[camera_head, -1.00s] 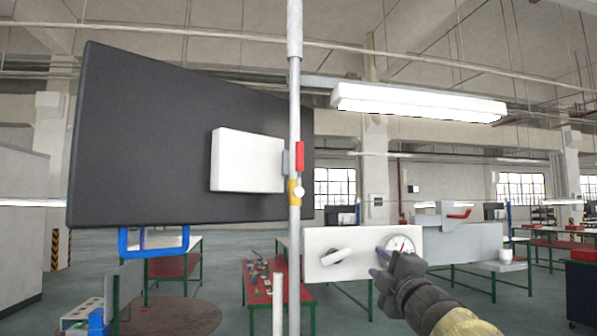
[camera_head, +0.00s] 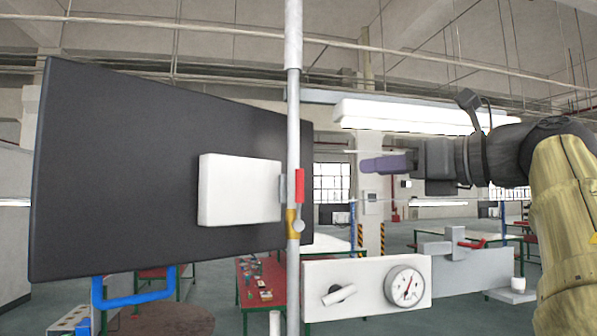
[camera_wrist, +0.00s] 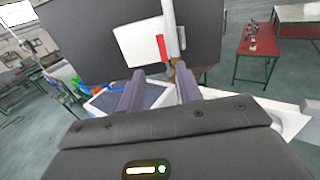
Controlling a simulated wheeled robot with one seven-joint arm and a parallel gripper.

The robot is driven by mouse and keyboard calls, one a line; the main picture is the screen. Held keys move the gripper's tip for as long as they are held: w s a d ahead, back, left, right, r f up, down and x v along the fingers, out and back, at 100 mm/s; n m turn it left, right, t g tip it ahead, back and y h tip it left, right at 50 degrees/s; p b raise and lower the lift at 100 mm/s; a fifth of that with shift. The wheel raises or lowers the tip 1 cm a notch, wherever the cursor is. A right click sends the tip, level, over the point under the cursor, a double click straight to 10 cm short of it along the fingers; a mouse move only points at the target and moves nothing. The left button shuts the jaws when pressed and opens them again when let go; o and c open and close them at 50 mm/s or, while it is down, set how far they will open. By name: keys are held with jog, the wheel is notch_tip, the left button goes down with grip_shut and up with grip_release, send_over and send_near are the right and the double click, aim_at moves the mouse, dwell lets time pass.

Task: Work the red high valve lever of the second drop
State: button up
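The red valve lever (camera_head: 299,186) stands upright along the vertical grey pipe (camera_head: 293,130), above a yellow valve body (camera_head: 292,222). In the wrist view the red lever (camera_wrist: 163,48) shows beyond my fingertips, beside the pipe (camera_wrist: 170,30). My gripper (camera_head: 368,165) is to the right of the lever and a little higher in the head view, pointing left at the pipe. In the wrist view my gripper (camera_wrist: 160,74) has its two purple fingers apart with nothing held between them. The lever is clear of the fingers.
A large dark panel (camera_head: 120,180) with a white box (camera_head: 238,190) stands left of the pipe. A white plate (camera_head: 365,275) with a grey knob and a gauge (camera_head: 404,287) is below. Another red lever (camera_head: 470,244) is on a grey box at right.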

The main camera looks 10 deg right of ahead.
aim_at(303, 173)
jog(key=p+x, duration=0.6)
jog(key=x, duration=1.1)
jog(key=shift+r, duration=0.15)
jog(key=shift+w+a, duration=0.2)
jog(key=shift+w, duration=0.1)
jog(key=shift+s, duration=0.15)
grip_shut()
